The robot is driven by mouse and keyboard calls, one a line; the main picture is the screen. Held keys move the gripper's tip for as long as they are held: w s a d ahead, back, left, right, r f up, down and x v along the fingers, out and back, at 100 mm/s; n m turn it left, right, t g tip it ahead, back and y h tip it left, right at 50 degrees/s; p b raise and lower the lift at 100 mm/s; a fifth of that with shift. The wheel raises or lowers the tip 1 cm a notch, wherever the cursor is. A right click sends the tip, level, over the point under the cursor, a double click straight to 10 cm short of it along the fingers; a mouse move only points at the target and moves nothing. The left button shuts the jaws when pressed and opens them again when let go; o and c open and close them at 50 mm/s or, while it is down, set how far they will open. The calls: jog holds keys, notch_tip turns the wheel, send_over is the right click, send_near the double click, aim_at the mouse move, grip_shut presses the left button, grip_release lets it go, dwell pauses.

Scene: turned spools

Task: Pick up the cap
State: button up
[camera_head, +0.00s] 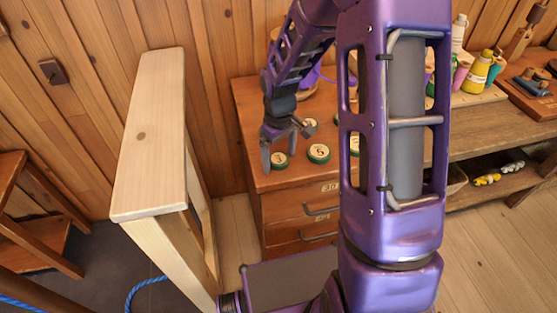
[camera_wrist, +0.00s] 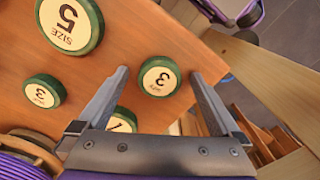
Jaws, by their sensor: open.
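Several round green caps with cream number labels lie on the wooden cabinet top (camera_head: 250,108). In the wrist view, a cap marked 3 (camera_wrist: 159,76) shows between the fingertips of my gripper (camera_wrist: 158,84), with space on both sides. A larger cap marked 5 with the word SIZE (camera_wrist: 70,24) is at upper left. Another cap marked 3 (camera_wrist: 44,92) is at left. A cap marked 1 (camera_wrist: 122,121) is partly hidden by my gripper. In the head view, my gripper (camera_head: 285,143) is open and points down over the caps. The 5 cap (camera_head: 318,153) is right of it.
A pale wooden stand (camera_head: 152,130) rises left of the cabinet. A shelf at right holds bottles (camera_head: 478,72) and spools. A round wooden item (camera_wrist: 30,150) is at lower left in the wrist view. My arm hides part of the cabinet top.

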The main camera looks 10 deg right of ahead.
jog(key=shift+c, duration=0.3)
jog(key=c, duration=1.3)
